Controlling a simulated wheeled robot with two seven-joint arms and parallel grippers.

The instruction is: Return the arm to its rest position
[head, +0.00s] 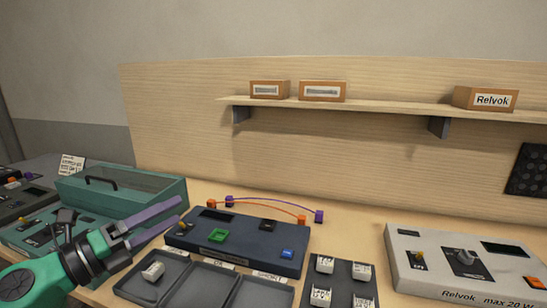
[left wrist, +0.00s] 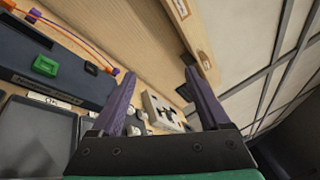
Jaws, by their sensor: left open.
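My left gripper (head: 168,221) comes in from the left in the head view, with its purple fingers spread and nothing between them. It hangs above the left part of the bench, in front of the teal case and beside the left end of the dark blue console (head: 240,240). In the left wrist view the open fingers (left wrist: 160,92) point across the bench toward the shelf side. The console carries a green block (head: 218,236) and a blue block (head: 287,253). My right gripper is not in view.
Grey trays (head: 208,281) lie in front of the console, one holding a pale block (head: 153,271). A teal case (head: 120,192) stands at left, a grey power unit (head: 468,263) at right. Orange and purple leads (head: 265,202) lie behind the console. A shelf (head: 380,108) holds boxes.

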